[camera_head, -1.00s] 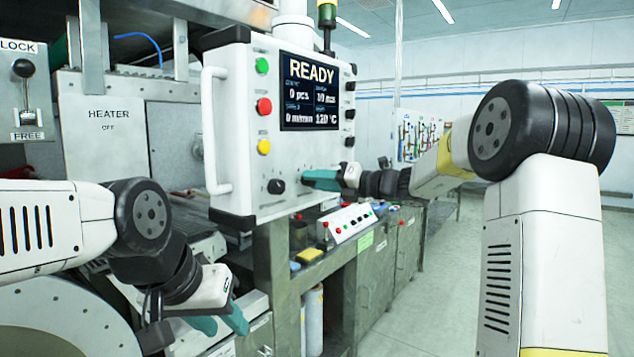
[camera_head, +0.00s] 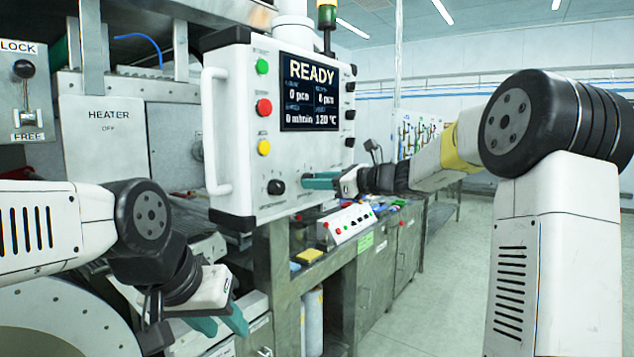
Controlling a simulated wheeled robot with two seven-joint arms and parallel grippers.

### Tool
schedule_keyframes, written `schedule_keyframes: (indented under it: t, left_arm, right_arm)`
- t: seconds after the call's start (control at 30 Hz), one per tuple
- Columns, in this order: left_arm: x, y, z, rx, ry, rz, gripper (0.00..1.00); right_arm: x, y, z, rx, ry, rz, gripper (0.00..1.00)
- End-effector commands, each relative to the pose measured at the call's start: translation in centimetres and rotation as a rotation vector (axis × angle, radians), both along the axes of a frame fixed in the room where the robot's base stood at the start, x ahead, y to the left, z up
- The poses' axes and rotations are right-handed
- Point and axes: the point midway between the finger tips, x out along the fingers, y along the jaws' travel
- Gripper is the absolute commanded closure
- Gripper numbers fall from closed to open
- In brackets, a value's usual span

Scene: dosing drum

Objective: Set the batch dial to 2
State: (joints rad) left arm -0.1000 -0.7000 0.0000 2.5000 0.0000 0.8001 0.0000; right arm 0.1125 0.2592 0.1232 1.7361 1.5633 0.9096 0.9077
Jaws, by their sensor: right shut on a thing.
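A white control panel (camera_head: 225,120) carries a screen (camera_head: 311,92) reading READY, with "0 pcs" at upper left and a single-digit "pcs" value, blurred, perhaps 6 or 8, at upper right. My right gripper (camera_head: 307,182) reaches the panel's lower right face from the right. Its teal fingers are shut on what appears to be the batch dial, which they hide; its pointer and scale cannot be read. Another black dial (camera_head: 276,187) sits just left of the fingertips, apart from them. My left gripper (camera_head: 222,325) hangs low at the left with its teal fingers apart, empty.
Green, red and yellow buttons line the panel's left side, beside a white handle (camera_head: 214,130). A small white button box (camera_head: 349,226) stands on the bench below. Black knobs line the panel's right edge. Clear floor lies at the right.

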Motion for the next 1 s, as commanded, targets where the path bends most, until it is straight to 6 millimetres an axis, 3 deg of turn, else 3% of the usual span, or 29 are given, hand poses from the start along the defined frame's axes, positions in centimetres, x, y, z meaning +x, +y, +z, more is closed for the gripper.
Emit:
schedule_keyframes:
  t: [1.0]
  left_arm:
    - [0.0,0.0,0.0,0.0,0.0,0.0,0.64]
  right_arm:
    - [-0.22,0.12,-0.13,-0.567,-0.775,0.002,1.0]
